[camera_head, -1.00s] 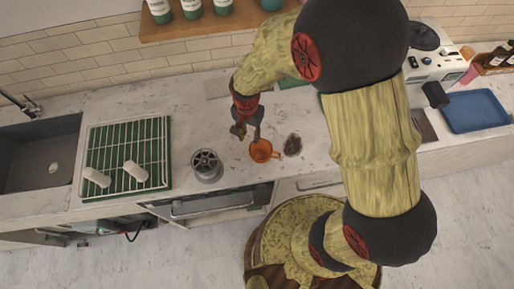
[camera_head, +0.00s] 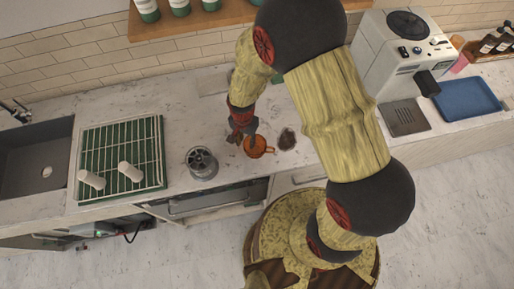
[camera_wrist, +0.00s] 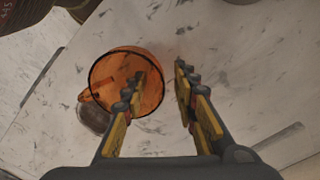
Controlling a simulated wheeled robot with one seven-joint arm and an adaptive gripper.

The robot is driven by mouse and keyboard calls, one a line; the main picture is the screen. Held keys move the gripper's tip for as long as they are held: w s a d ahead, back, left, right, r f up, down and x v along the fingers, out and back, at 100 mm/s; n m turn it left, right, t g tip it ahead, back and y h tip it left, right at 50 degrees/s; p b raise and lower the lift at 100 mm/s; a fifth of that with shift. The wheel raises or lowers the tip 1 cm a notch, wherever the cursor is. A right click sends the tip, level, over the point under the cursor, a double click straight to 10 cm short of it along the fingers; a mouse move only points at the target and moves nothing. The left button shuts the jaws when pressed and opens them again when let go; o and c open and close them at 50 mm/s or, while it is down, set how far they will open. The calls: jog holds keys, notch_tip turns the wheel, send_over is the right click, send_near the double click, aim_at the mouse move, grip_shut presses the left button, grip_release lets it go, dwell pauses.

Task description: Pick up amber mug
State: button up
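The amber mug (camera_head: 261,147) is see-through orange and stands upright on the pale marble counter near its front edge. It also shows in the wrist view (camera_wrist: 105,75), with its round rim facing the camera and its handle toward the lower left. My gripper (camera_head: 243,134) is at the mug's left side in the head view. In the wrist view my gripper (camera_wrist: 163,88) is open, with one finger over the mug's rim area and the other outside it. I cannot tell whether the finger touches the mug.
A dark round patch or small dish (camera_head: 287,139) lies right of the mug. A grey metal container (camera_head: 202,164) stands to its left. A wire rack (camera_head: 121,153) holds two white cups. A coffee machine (camera_head: 403,57) and blue tray (camera_head: 467,98) are at the right.

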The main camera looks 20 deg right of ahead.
jog(key=shift+c, duration=0.2)
grip_shut()
dwell(0.6)
